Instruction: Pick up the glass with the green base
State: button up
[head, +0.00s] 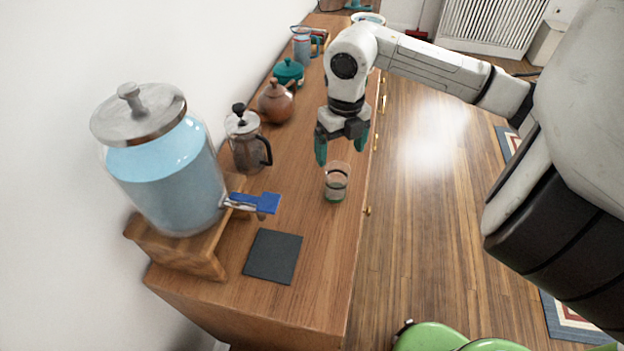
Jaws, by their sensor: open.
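The glass with the green base (337,183) stands upright on the wooden counter near its right edge. It is clear, with a dark band and a green bottom. My gripper (342,152) is above and just behind the glass, pointing down. Its teal fingers are spread apart with nothing seen between them. The fingertips look close to the glass rim, but I cannot tell the exact gap.
A large water dispenser (165,175) with a blue tap (262,203) stands left on a wooden stand. A dark square mat (273,256) lies in front. A French press (245,140), brown teapot (276,102) and teal pot (289,73) line the wall side. The counter's right edge is near the glass.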

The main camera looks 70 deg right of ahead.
send_near(337, 178)
jog(key=a, duration=0.1)
jog(key=a+f, duration=0.1)
jog(key=shift+a+f+p, duration=0.25)
jog(key=shift+a+p, duration=0.15)
jog(key=shift+s+d+f+p, duration=0.1)
jog(key=shift+f+p, duration=0.3)
jog(key=shift+f, duration=1)
jog(key=shift+s+d+f+p, duration=0.1)
jog(key=shift+f+p, duration=0.25)
jog(key=shift+f, duration=1.05)
jog(key=shift+c, duration=0.3)
jog(key=c, duration=1.1)
jog(key=shift+c, duration=0.2)
jog(key=shift+r, duration=0.15)
